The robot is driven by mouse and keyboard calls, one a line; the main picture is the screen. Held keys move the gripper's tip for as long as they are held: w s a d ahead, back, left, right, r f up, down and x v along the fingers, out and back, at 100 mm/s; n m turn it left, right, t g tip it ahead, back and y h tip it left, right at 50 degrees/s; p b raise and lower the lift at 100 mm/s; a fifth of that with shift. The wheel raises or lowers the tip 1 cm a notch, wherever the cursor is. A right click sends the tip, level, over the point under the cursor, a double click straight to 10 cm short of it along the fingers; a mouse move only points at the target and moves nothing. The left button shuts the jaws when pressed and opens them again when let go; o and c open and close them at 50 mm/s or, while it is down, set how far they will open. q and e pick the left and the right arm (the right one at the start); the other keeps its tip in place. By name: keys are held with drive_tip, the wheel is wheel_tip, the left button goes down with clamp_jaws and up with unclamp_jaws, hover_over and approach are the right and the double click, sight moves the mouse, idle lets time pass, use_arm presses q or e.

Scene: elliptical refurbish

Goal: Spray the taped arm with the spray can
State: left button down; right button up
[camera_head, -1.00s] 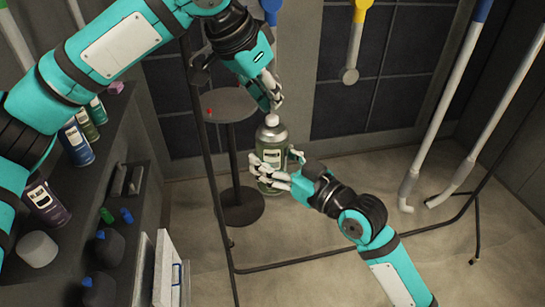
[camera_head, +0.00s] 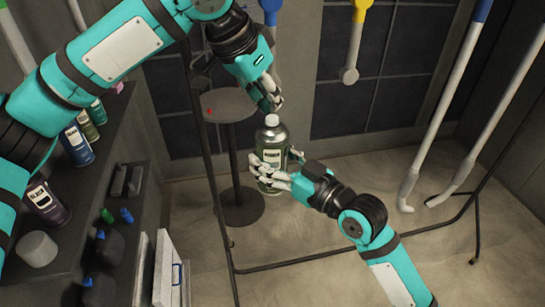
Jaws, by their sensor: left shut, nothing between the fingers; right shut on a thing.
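The green spray can (camera_head: 271,140) with a white top is upright in the middle of the view. My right gripper (camera_head: 268,171) is shut around its lower body and holds it in the air. My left gripper (camera_head: 272,102) is shut and empty, just above the white top of the can. I cannot tell whether its fingers touch the top. Long light-coloured arms hang on a dark rack, among them one with a blue end (camera_head: 450,100) and one with a yellow end (camera_head: 355,40). I cannot tell which one is taped.
A dark shelf (camera_head: 120,185) at the left holds several cans, a grey cup (camera_head: 37,249) and small bottles. A small round table (camera_head: 228,103) with a red spot stands behind the can. The thin black rack frame (camera_head: 350,258) crosses the floor.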

use_arm(q)
drive_tip(key=shift+f, duration=0.8)
use_arm(e)
drive_tip(key=shift+r, duration=0.1)
use_arm(q)
drive_tip(key=shift+f, duration=0.15)
use_arm(e)
drive_tip(key=shift+r, duration=0.1)
use_arm(q)
drive_tip(key=shift+r, duration=2.55)
drive_tip(key=shift+r, duration=0.1)
drive_tip(key=v, duration=1.2)
drive_tip(key=shift+d, duration=0.1)
